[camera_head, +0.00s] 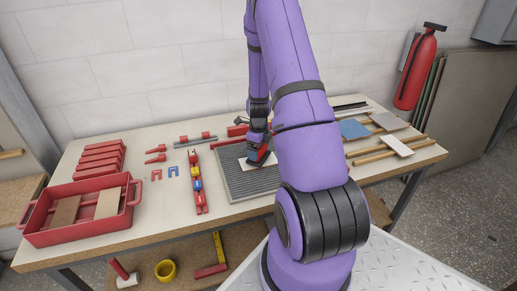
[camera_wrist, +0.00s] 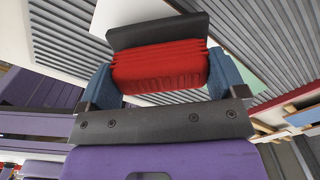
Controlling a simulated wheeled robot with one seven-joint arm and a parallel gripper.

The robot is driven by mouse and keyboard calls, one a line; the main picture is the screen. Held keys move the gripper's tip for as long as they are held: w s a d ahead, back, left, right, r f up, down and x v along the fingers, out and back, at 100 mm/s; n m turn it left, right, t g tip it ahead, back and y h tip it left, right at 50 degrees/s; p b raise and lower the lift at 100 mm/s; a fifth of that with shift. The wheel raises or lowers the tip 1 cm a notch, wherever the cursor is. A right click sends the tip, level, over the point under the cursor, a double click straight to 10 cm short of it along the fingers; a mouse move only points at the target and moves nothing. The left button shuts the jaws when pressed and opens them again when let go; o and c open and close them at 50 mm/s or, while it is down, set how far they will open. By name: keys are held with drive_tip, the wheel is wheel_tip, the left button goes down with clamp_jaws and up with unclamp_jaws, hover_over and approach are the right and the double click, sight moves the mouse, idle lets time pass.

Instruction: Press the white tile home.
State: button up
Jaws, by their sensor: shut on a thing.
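The white tile (camera_head: 271,160) lies on the grey ridged bed (camera_head: 240,183) in the middle of the bench, partly hidden by my gripper. In the wrist view a white tile surface (camera_wrist: 125,12) shows at the top, beyond the held tool. My gripper (camera_head: 259,153) is over the tile. Its blue fingers are shut on a red ribbed block (camera_wrist: 160,68) with a dark plate (camera_wrist: 158,30) on it. I cannot tell whether this tool touches the tile.
A red tray (camera_head: 80,212) with brown and beige tiles stands at the left, near stacked red blocks (camera_head: 101,158). A red level-like bar (camera_head: 197,182) lies left of the bed. Blue (camera_head: 354,129) and grey (camera_head: 388,121) tiles and wooden strips lie at the right.

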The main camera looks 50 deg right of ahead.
drive_tip(key=shift+f, duration=0.75)
idle(1.2)
drive_tip(key=shift+r, duration=0.15)
drive_tip(key=shift+r, duration=2.9)
